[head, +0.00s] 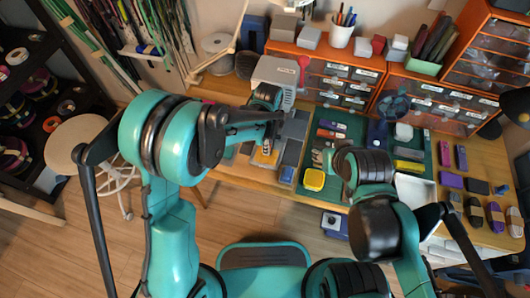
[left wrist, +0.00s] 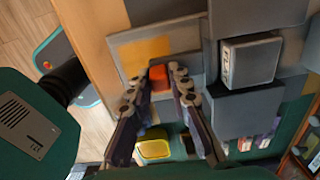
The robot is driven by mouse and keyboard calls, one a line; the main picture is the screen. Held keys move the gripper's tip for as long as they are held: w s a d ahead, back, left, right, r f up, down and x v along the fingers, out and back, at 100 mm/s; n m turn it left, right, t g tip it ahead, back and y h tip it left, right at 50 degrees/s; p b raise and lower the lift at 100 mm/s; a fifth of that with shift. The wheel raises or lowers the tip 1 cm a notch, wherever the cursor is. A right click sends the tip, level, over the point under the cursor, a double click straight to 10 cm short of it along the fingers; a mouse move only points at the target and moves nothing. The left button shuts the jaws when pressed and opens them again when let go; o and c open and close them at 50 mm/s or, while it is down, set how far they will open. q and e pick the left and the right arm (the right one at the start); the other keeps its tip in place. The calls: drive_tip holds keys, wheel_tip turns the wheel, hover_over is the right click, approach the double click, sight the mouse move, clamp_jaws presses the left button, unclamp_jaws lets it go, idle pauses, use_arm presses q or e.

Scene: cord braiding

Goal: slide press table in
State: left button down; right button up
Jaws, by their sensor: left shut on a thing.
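The grey press (head: 278,75) stands at the back of the bench, left of the orange drawer units. Its flat grey table (left wrist: 124,48) with a yellow patch shows in the left wrist view. A small orange-red block (left wrist: 158,77) sits at the near edge of that table. My left gripper (head: 272,130) is in front of the press, and in the left wrist view its two fingers (left wrist: 159,82) are closed about the orange-red block. My right gripper (head: 338,160) is over the green mat, partly hidden by its own wrist, and its jaws cannot be made out.
A yellow dish (head: 314,180) lies on the green mat (head: 356,128) right of the press. Orange drawer units (head: 348,72) line the back. Several cord bundles and purple blocks (head: 450,181) lie at the right. A stool (head: 80,142) stands on the floor at left.

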use_arm(q)
drive_tip(key=c, duration=1.4)
unclamp_jaws()
wheel_tip(320, 180, up, 12)
